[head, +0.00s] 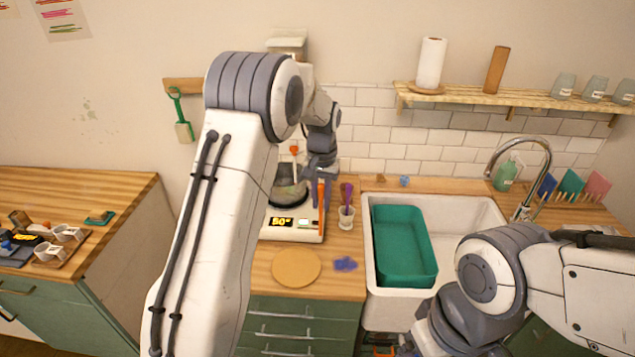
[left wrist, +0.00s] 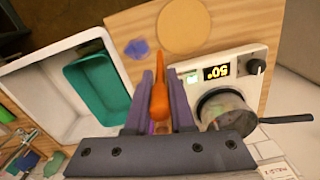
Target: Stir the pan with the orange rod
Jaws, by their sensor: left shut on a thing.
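The pan (head: 285,192) sits on a white hot plate (head: 293,233) against the tiled wall. In the left wrist view the pan (left wrist: 226,110) is right of my fingers, its dark handle pointing right. My left gripper (head: 322,188) is at the right edge of the hot plate, beside the pan. It is shut on the orange rod (head: 320,194), which also shows between the fingers in the left wrist view (left wrist: 160,95). The rod is beside the pan, not visibly in it. Only part of my right arm shows; its fingertips are out of sight.
A white cup (head: 346,220) with purple and brown tools stands right of the hot plate. A round cork mat (head: 297,267) and a purple blob (head: 345,263) lie in front. Further right is the sink (head: 462,212) with a teal tub (head: 405,245).

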